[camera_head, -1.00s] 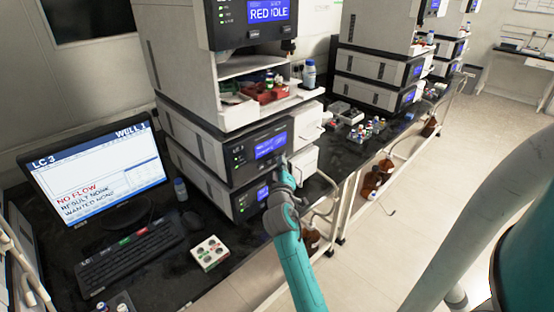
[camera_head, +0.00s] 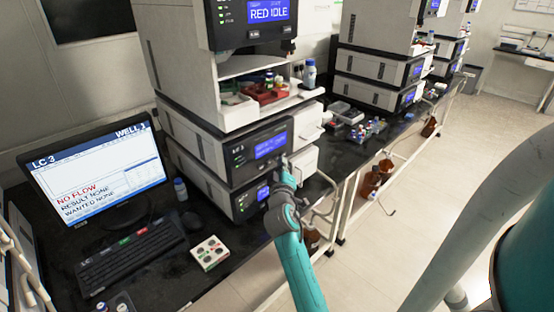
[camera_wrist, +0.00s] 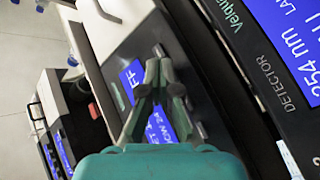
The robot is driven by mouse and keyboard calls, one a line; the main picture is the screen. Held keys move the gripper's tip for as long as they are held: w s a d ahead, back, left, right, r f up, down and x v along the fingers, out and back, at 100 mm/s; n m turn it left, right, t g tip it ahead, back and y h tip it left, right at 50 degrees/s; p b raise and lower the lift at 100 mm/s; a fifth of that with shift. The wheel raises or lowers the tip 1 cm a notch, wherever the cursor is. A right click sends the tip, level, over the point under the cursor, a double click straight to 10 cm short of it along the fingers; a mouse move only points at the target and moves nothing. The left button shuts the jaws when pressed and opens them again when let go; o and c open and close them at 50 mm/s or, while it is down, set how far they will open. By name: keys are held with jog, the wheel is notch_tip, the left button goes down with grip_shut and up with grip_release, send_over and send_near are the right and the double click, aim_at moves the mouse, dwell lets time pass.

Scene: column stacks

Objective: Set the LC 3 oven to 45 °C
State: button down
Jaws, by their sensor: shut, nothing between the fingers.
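The oven appears to be the lowest unit of the LC 3 stack (camera_head: 240,197), with a blue display (camera_head: 262,193). In the wrist view its dark panel carries a blue display (camera_wrist: 134,74), partly hidden by my fingers; "FF" and parts of set and now lines with "24" show. Small grey keys (camera_wrist: 201,131) sit beside the display. My gripper (camera_wrist: 159,62) is shut and empty, its fingers in front of this panel; I cannot tell whether they touch it. In the head view my gripper (camera_head: 279,180) is at the right end of the oven front.
The detector (camera_wrist: 265,60) sits directly above the oven, its display reading 254 nm. A monitor (camera_head: 95,175), keyboard (camera_head: 130,250) and small white button box (camera_head: 209,253) stand on the bench to the left.

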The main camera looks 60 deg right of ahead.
jog(key=shift+s+a, duration=0.1)
jog(key=shift+s, duration=0.3)
jog(key=shift+w, duration=0.15)
jog(key=shift+w, duration=0.25)
jog(key=shift+w+d, duration=0.2)
jog(key=shift+w, duration=0.25)
dwell(0.9)
jog(key=shift+s, duration=0.1)
jog(key=shift+s+a, duration=0.2)
jog(key=shift+s, duration=0.55)
jog(key=shift+w, duration=0.1)
dwell(0.3)
jog(key=shift+w+d, duration=0.1)
jog(key=shift+w, duration=0.2)
